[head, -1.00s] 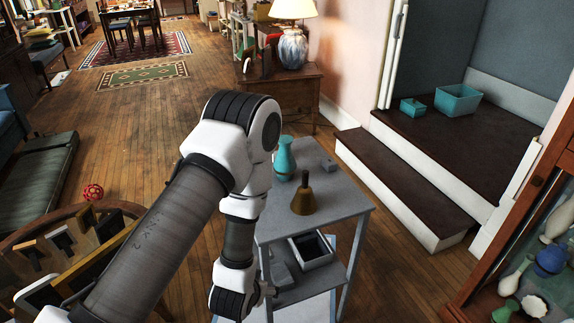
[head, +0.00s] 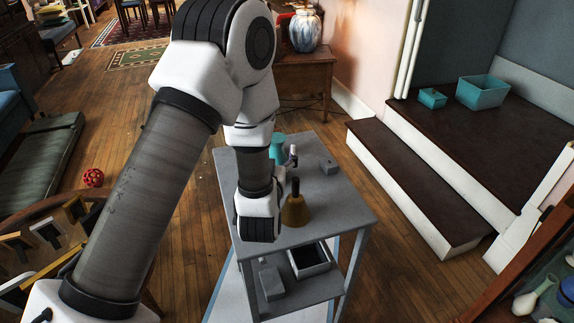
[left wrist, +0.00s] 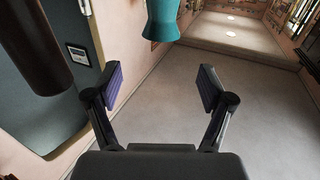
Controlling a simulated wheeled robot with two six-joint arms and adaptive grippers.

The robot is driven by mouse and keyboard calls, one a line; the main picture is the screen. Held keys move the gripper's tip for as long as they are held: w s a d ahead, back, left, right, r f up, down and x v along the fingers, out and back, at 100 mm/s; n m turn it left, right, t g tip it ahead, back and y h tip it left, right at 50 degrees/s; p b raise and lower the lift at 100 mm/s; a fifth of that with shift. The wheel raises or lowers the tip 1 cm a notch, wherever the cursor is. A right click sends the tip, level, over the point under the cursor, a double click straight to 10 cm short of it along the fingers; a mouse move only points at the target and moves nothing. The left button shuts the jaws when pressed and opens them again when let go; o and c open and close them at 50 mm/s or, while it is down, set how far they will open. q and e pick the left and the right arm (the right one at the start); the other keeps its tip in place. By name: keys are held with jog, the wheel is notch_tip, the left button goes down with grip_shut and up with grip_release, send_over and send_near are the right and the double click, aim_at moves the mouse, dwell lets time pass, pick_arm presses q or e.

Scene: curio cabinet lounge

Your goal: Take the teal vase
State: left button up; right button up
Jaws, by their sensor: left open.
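The teal vase (head: 278,143) stands on the grey side table's top in the head view, partly hidden behind my left arm. In the left wrist view the vase (left wrist: 162,20) shows at the top centre, cut by the frame edge, beyond my fingertips. My left gripper (left wrist: 160,88) is open, with its two fingers wide apart and nothing between them. In the head view it is largely hidden by my own arm. My right gripper is not in view.
A brass bell (head: 295,211) stands on the grey table (head: 340,208), nearer than the vase, with a small grey block (head: 328,167) to the right. The lower shelf holds a grey box (head: 310,258). Dark steps (head: 420,185) rise at the right.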

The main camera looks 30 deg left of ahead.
pick_arm(q)
jog(key=x, duration=0.2)
jog(key=f+x, duration=0.1)
jog(key=x, duration=0.2)
jog(key=f+x, duration=0.1)
jog(key=x, duration=0.2)
jog(key=shift+w+a+b, duration=0.15)
jog(key=shift+w+b, duration=0.05)
jog(key=shift+b, duration=0.2)
jog(key=shift+s, duration=0.1)
jog(key=c, duration=0.4)
grip_shut()
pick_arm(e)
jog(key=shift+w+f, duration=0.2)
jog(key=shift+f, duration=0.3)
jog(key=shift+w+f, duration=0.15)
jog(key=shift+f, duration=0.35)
pick_arm(q)
jog(key=shift+r, duration=0.1)
